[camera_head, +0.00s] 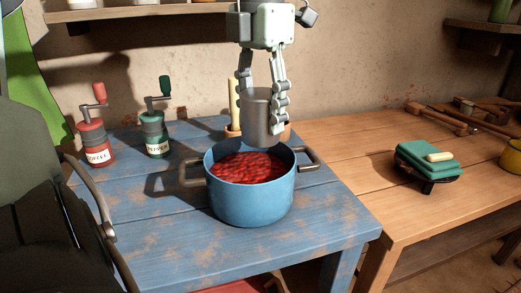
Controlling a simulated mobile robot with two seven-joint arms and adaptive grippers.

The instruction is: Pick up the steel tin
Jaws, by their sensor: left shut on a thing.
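The steel tin (257,117) is a plain grey cylinder in the head view. My left gripper (263,95) comes down from above and is shut on the tin, with a finger on each side of it. The tin is held upright above the back part of a blue pot (250,204) filled with red contents. The tin's lower edge overlaps the pot's back rim in the picture, and I cannot tell whether they touch. My right gripper is not in view.
A red grinder (95,144) and a green grinder (155,135) stand left of the pot on the worn blue table (325,225). A wooden table (400,205) at the right holds folded green cloths (425,160) and wooden tools. A dark chair (50,190) fills the left front.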

